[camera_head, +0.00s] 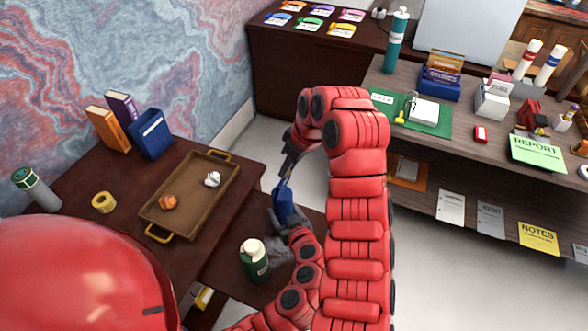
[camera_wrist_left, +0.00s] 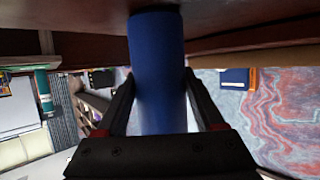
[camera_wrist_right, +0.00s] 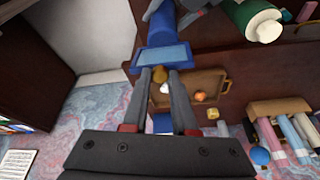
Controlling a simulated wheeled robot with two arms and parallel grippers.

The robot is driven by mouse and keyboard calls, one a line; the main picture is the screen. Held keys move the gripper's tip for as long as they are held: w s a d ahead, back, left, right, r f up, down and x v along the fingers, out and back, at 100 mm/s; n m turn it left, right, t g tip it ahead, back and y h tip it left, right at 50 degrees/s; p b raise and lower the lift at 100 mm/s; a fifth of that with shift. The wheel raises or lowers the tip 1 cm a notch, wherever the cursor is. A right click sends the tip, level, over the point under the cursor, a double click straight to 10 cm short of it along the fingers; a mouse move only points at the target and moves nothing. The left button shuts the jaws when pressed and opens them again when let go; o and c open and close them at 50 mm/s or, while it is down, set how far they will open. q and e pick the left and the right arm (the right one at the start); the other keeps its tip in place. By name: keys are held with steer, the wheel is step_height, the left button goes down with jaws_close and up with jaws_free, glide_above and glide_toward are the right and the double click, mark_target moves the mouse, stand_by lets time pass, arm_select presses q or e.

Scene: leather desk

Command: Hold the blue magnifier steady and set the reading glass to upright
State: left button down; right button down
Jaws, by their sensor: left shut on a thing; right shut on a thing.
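The blue magnifier (camera_head: 284,206) is held between my two grippers, clear of the floor, near the centre of the head view. My left gripper (camera_wrist_left: 158,85) is shut around its blue cylindrical body (camera_wrist_left: 158,45). My right gripper (camera_head: 287,172) comes down from above and is shut on the reading glass. In the right wrist view the reading glass (camera_wrist_right: 161,57) is a pale pane in a blue frame at my right fingertips (camera_wrist_right: 162,75). The blue body runs up beyond it. The exact angle between glass and body cannot be told; my fingers cover part of the hinge area.
A brown tray (camera_head: 150,206) with an orange and a white lump stands on the left desk. A green bottle (camera_head: 254,258) stands close to my left gripper. A yellow tape roll (camera_head: 104,202) and book holder (camera_head: 151,134) are further left. A cluttered shelf (camera_head: 462,170) stands right.

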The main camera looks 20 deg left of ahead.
steer(key=shift+s+a+h, duration=0.2)
steer(key=shift+s+h, duration=0.1)
steer(key=shift+s, duration=0.05)
stand_by(0.3)
steer(key=c, duration=0.7)
jaws_free()
steer(key=shift+f, duration=0.1)
